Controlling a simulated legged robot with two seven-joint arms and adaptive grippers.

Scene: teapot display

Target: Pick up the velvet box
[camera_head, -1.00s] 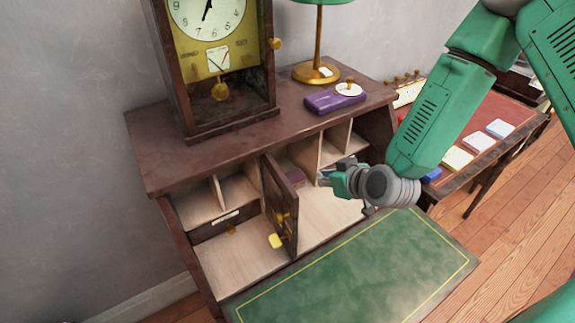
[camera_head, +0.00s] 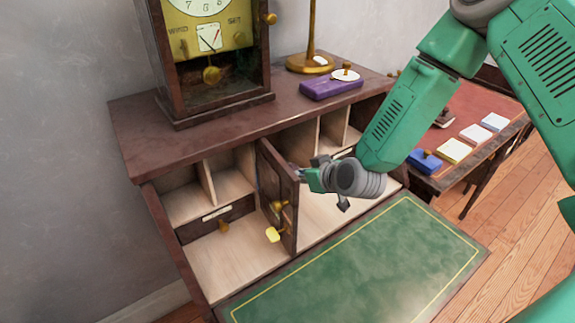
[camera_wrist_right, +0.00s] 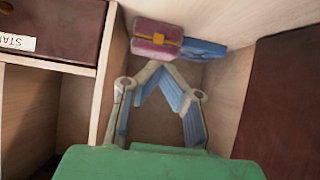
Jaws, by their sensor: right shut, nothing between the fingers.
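A small dark-pink box (camera_wrist_right: 157,38) with a gold clasp, which looks like the velvet box, sits in a wooden compartment in the right wrist view. A blue object (camera_wrist_right: 203,49) lies against its right side. My right gripper (camera_wrist_right: 160,67) is shut and empty, its fingertips just short of the box in that picture; I cannot tell if they touch. In the head view my right gripper (camera_head: 303,174) is at the desk's middle compartment, beside the open little door, and the box is hidden there. My left gripper is not in view.
The small door (camera_head: 273,190) stands open just left of my gripper. Compartment walls (camera_head: 308,140) are close around it. A clock (camera_head: 210,70), a purple case (camera_head: 331,88) and a lamp (camera_head: 311,60) stand on the desk top. The green writing surface (camera_head: 370,262) is clear.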

